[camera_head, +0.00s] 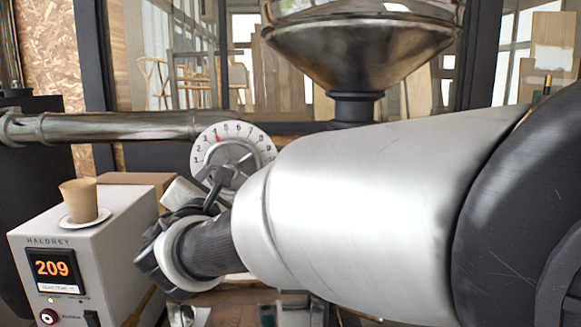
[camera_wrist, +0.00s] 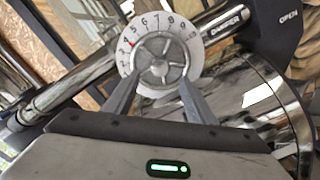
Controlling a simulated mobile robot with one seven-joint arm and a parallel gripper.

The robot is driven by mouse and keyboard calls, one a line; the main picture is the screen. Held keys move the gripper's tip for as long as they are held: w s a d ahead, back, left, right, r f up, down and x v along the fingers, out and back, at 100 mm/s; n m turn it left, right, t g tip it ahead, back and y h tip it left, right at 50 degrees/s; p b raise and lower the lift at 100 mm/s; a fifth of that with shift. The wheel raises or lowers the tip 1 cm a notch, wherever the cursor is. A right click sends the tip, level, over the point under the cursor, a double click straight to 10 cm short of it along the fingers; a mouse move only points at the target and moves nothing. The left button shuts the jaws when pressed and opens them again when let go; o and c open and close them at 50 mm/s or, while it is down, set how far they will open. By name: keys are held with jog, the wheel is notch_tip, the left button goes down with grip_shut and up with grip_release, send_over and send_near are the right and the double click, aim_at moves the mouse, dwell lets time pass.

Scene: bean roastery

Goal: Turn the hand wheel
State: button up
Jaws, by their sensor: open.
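The hand wheel (camera_wrist: 161,61) is a grey metal spoked wheel in front of a round white dial with black numbers. In the head view the dial (camera_head: 208,143) shows clearly, but my gripper partly covers the wheel (camera_head: 232,176). A small red mark sits at the dial's upper left, near the 4. My gripper (camera_wrist: 160,84) is open, with one finger at the wheel's lower left and the other at its lower right. I cannot tell whether the fingers touch the wheel. In the head view my gripper (camera_head: 215,183) points at the wheel, and nothing shows between its fingers.
A dark metal pipe (camera_head: 100,126) runs left from the dial. A white controller box (camera_head: 130,222) reading 209 stands at lower left, with a tan cup (camera_head: 79,200) on a saucer (camera_head: 90,221) on top. A metal hopper (camera_head: 358,55) rises behind my arm.

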jog(key=w, duration=0.3)
jog(key=w+p, duration=0.1)
jog(key=w, duration=0.2)
jog(key=w+p, duration=0.1)
jog(key=w, duration=0.2)
jog(key=shift+w+a, duration=0.25)
jog(key=shift+w, duration=0.05)
grip_shut()
jog(key=shift+f+b, duration=0.15)
jog(key=shift+b, duration=0.2)
